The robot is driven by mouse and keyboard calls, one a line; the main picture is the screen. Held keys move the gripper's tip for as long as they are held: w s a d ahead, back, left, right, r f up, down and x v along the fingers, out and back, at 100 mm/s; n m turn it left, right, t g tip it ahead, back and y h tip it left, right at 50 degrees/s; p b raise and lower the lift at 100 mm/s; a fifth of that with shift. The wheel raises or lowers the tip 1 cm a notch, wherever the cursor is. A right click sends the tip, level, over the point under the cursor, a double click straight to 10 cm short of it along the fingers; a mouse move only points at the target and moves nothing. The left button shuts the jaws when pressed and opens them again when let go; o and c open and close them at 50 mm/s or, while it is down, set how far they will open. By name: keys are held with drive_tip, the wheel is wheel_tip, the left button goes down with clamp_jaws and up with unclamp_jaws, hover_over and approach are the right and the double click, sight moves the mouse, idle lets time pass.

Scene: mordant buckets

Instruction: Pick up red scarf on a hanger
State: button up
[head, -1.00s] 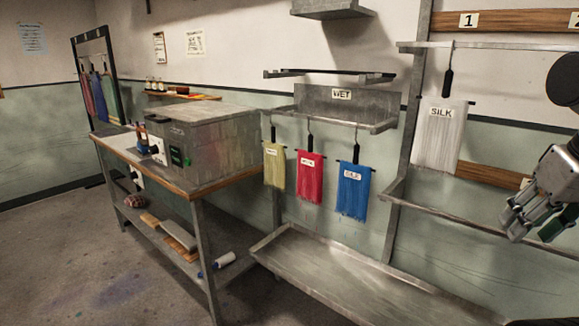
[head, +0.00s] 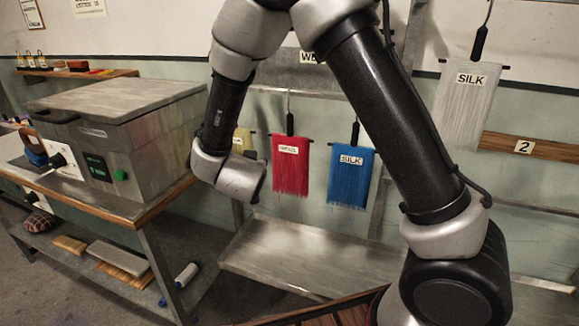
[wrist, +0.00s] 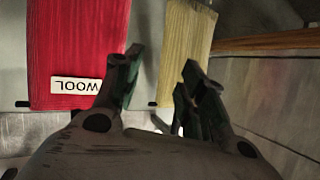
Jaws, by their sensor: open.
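The red scarf (head: 290,165), labelled WOOL, hangs on a black hanger (head: 290,125) under the grey rack, between the yellow and blue scarves. In the wrist view, which is upside down, the red scarf (wrist: 75,45) fills the upper left, with its label and hanger bar ends near the lower edge. My gripper (wrist: 163,62) is open and empty. Its fingers point toward the gap between the red scarf and the yellow scarf (wrist: 183,45), with one finger close to the red scarf's edge; contact cannot be told. The gripper is hidden in the head view.
The blue scarf (head: 350,178), labelled SILK, hangs to the right of the red one. A white SILK scarf (head: 468,110) hangs farther right. A metal trough (head: 300,255) lies below. A bench with a grey lidded box (head: 125,130) stands at the left.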

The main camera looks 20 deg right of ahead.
sight(289, 130)
drive_tip(key=s+d+r+m+t+h, duration=0.2)
drive_tip(key=d+r+m+h, duration=0.1)
drive_tip(key=d+r+h, duration=0.45)
drive_tip(key=x, duration=0.6)
drive_tip(key=shift+s+d+r, duration=0.1)
drive_tip(key=shift+d+r, duration=0.3)
drive_tip(key=shift+w+d, duration=0.25)
drive_tip(key=shift+w, duration=0.2)
clamp_jaws()
